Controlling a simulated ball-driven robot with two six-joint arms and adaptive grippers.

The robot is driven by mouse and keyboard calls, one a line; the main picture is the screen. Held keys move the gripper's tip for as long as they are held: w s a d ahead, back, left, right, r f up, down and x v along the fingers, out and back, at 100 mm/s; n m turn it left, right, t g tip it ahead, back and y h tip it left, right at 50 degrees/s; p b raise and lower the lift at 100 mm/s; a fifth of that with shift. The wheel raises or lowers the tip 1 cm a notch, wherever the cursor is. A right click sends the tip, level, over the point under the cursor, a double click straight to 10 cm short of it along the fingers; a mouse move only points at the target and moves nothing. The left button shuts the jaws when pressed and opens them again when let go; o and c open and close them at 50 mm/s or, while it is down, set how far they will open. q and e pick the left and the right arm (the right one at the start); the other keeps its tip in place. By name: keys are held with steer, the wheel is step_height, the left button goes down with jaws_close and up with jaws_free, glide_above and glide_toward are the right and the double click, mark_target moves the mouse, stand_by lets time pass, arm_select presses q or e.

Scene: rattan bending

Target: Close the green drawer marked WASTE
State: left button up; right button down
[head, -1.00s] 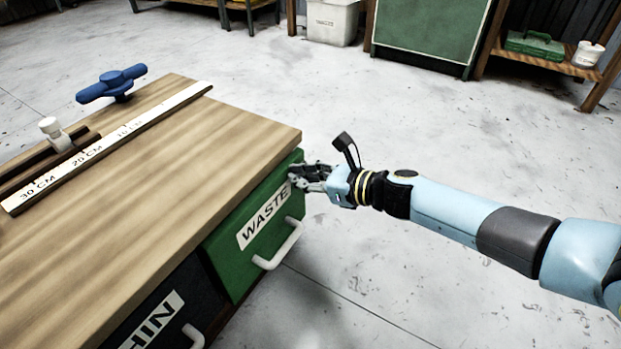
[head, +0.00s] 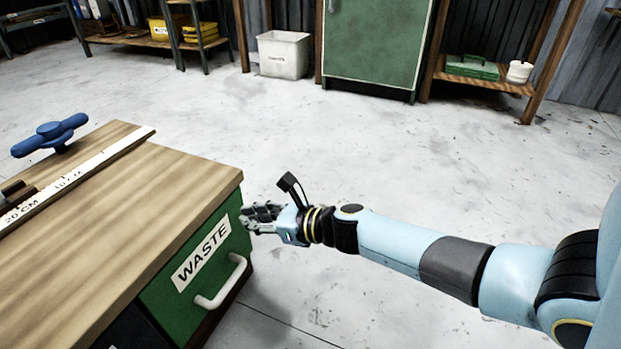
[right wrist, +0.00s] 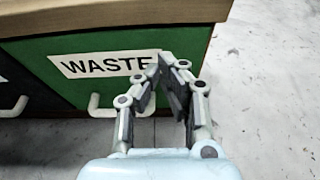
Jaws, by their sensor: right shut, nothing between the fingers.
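The green drawer marked WASTE (head: 176,303) is at the right end of the wooden bench (head: 130,215) in the head view. Its front looks flush under the bench top, with a white label and a white handle (head: 222,287). My right gripper (head: 247,219) is shut and empty, at the upper right of the drawer front. In the right wrist view the fingertips (right wrist: 168,62) overlap the end of the label on the green front (right wrist: 28,50). I cannot tell whether they touch it. My left gripper is not in view.
A dark drawer (head: 128,332) sits left of the green one. A measuring strip (head: 85,175) and a blue clamp knob (head: 50,133) are on the bench top. A white bin (head: 284,55) and green cabinet (head: 375,45) stand far back. The floor right of the bench is clear.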

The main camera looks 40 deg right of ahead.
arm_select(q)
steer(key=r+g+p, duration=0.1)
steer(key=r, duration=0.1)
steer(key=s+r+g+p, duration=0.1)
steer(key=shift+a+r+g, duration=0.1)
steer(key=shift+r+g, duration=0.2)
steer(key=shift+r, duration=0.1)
arm_select(e)
steer(key=v, duration=0.9)
steer(key=shift+s, duration=0.35)
steer(key=shift+d+r, duration=0.1)
steer(key=shift+d, duration=0.05)
